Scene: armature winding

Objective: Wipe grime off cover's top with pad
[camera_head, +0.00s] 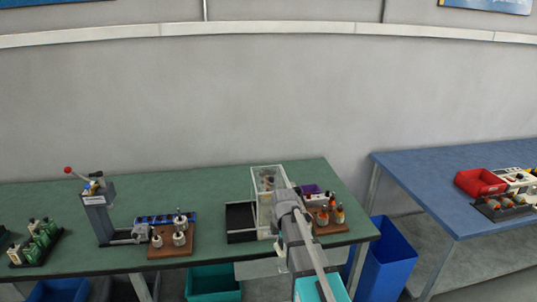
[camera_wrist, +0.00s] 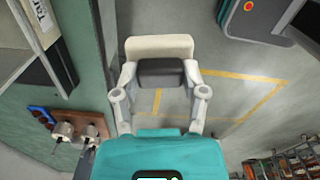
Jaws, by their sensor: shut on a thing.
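My gripper (camera_wrist: 160,83) is shut on a pad in the wrist view. The pad has a cream block (camera_wrist: 160,47) and a dark grey part (camera_wrist: 160,72) between my fingertips. Beneath it in this view is floor, so the pad is held clear of the bench, off its edge. A clear-sided box with a pale frame, which looks like the cover (camera_head: 266,180), stands on the green bench in the head view. My arm crosses in front of its right side. Grime on its top is too small to make out. My fingertips cannot be made out in the head view.
The green bench (camera_head: 215,196) carries a black tray (camera_head: 240,222), a brown board with metal parts (camera_head: 172,243) and a lever press (camera_head: 98,215). Right of the cover are a purple bin (camera_head: 311,190) and orange-topped parts (camera_head: 338,215). A blue bin (camera_head: 388,260) stands between the benches.

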